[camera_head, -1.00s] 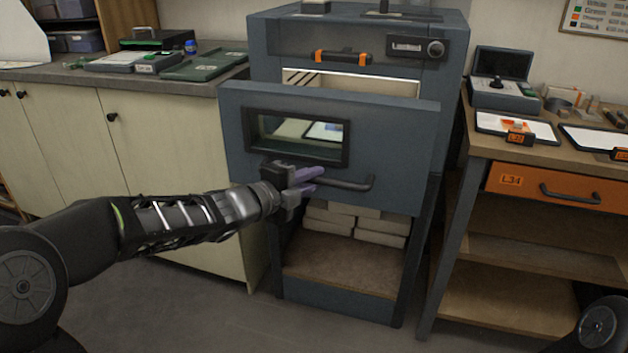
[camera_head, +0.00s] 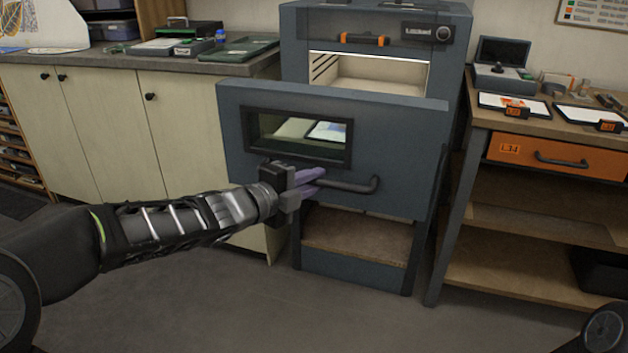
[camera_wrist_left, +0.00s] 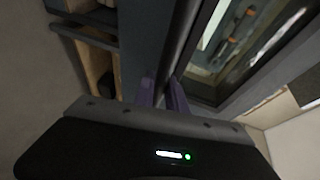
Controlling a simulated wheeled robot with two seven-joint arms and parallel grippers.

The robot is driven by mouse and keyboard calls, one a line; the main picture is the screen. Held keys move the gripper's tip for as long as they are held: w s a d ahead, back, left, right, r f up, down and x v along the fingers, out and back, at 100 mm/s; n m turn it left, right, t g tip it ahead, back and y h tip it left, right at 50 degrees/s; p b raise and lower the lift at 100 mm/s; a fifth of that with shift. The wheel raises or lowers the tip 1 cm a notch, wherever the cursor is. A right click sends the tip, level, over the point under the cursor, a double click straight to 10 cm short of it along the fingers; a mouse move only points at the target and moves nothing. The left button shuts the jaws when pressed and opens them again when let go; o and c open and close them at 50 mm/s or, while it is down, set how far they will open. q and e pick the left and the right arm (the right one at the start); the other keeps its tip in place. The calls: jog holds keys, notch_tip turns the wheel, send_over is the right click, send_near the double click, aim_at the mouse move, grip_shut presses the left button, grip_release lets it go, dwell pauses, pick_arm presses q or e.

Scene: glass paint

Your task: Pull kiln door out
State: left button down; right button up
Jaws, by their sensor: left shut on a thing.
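The kiln door (camera_head: 400,130) is a blue-grey panel with a dark-framed window (camera_head: 297,138) and a dark bar handle (camera_head: 352,186). It stands drawn out from the kiln body (camera_head: 384,20), whose lit chamber (camera_head: 368,77) shows above the door's top edge. My left gripper (camera_head: 312,181) is shut on the left part of the handle. In the left wrist view the purple fingers (camera_wrist_left: 162,95) close around the dark handle bar (camera_wrist_left: 181,40). My right gripper is out of view.
A wooden bench (camera_head: 555,127) with an orange drawer (camera_head: 556,158) stands at the right. Pale cabinets (camera_head: 115,125) under a grey counter stand at the left. The floor (camera_head: 300,310) in front of the kiln is clear.

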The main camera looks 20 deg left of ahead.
pick_arm(q)
jog(key=shift+f, duration=0.1)
jog(key=c, duration=1.4)
grip_release()
jog(key=shift+o, duration=0.2)
jog(key=shift+s+a, duration=0.1)
jog(key=p+v, duration=0.1)
jog(key=v, duration=0.6)
jog(key=shift+s+p, duration=0.3)
jog(key=shift+p, duration=0.05)
